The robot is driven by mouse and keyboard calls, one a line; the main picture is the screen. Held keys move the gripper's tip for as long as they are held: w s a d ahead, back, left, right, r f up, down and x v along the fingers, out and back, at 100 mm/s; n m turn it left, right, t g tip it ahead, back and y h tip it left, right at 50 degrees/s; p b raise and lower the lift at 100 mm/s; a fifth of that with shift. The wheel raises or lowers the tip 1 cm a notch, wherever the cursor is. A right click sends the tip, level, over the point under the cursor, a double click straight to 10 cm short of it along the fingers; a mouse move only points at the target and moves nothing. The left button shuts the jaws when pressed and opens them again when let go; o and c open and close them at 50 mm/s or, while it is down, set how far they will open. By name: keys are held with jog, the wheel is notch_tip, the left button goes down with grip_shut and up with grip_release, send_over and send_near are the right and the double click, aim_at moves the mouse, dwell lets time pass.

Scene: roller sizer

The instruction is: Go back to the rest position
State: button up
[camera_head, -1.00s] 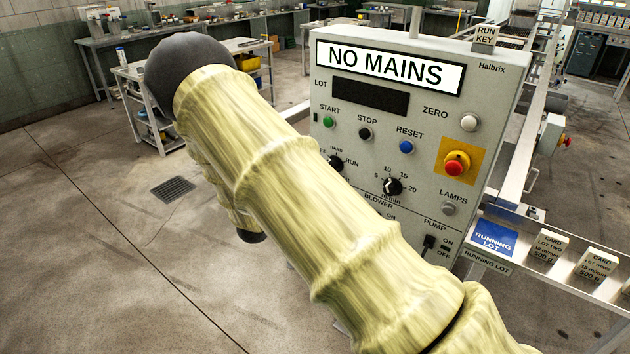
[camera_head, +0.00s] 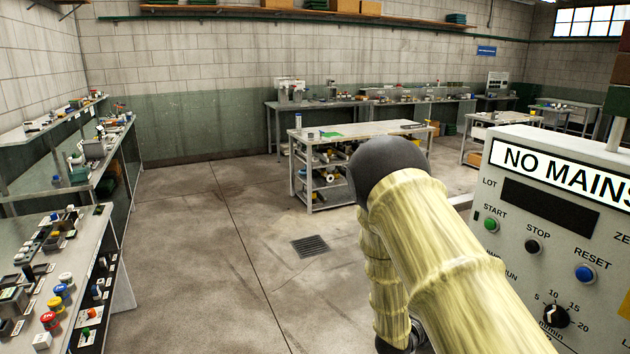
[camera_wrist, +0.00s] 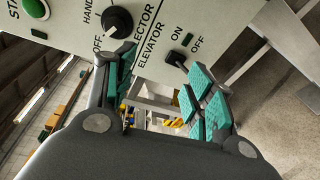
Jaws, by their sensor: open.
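My gripper (camera_wrist: 163,82) shows in the wrist view with its teal-padded fingers apart and nothing between them. It is close in front of the grey control panel (camera_wrist: 225,25), which is tilted in that view. A black selector knob (camera_wrist: 117,20) and the black elevator switch (camera_wrist: 176,59) lie just beyond the fingertips. I cannot tell whether any finger touches the panel. In the head view the panel (camera_head: 510,247) stands at the right with its "NO MAINS" sign (camera_head: 560,178) cut off by the edge. My arm hides its left lower part, and my gripper does not show there.
A white workbench with shelves (camera_head: 365,130) stands beyond my arm. Benches with several coloured parts (camera_head: 100,225) line the left side. Open concrete floor (camera_head: 190,235) with a drain grate (camera_head: 310,246) lies between.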

jog(key=s+a+f+m+g+y, duration=0.1)
jog(key=s+a+f+m+y, duration=0.2)
jog(key=s+f, duration=0.75)
jog(key=s+a+f+g+y, duration=0.1)
jog(key=s+a+f+y, duration=0.4)
jog(key=s+f, duration=0.55)
jog(key=s+a+f+m+g+y, duration=0.1)
jog(key=s+a+g+y, duration=0.1)
jog(key=s, duration=0.6)
jog(key=s+a+f+m+g+y, duration=0.2)
jog(key=s+a, duration=0.1)
jog(key=s, duration=0.5)
jog(key=s+a+f+m+g+y, duration=0.1)
jog(key=s+a+m+g+y, duration=0.1)
jog(key=s, duration=0.6)
jog(key=shift+s+a+f+b, duration=0.15)
jog(key=shift+a+f+b, duration=0.2)
jog(key=shift+a, duration=0.5)
